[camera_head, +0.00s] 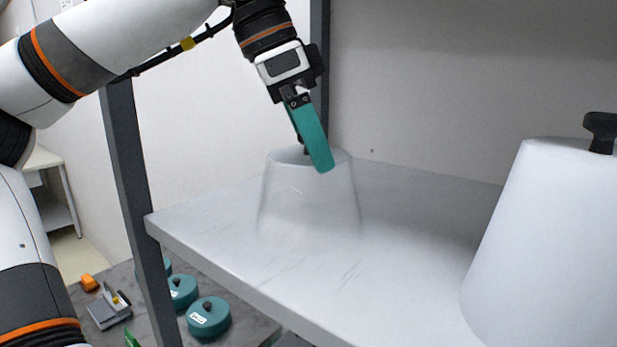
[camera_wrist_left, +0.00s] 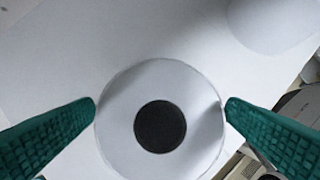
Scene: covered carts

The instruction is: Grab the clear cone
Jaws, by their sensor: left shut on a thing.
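The clear cone (camera_head: 310,208) is a see-through, flat-topped cone standing upright on the white shelf (camera_head: 405,250). A dark knob (camera_wrist_left: 160,127) shows in the middle of its round top. My left gripper (camera_head: 312,162) comes down on it from above, with teal fingers. In the left wrist view the cone's top (camera_wrist_left: 118,135) lies between the two fingertips (camera_wrist_left: 160,103), which meet its rim on opposite sides. The gripper is shut on the cone. One finger hides part of the top in the head view. My right gripper is out of view.
A larger opaque white cone (camera_head: 550,245) with a black knob (camera_head: 600,130) stands on the shelf at the right. A dark post (camera_head: 130,180) rises at the shelf's left. Below are several teal round weights (camera_head: 208,317), an orange item (camera_head: 88,282) and a grey device (camera_head: 109,306).

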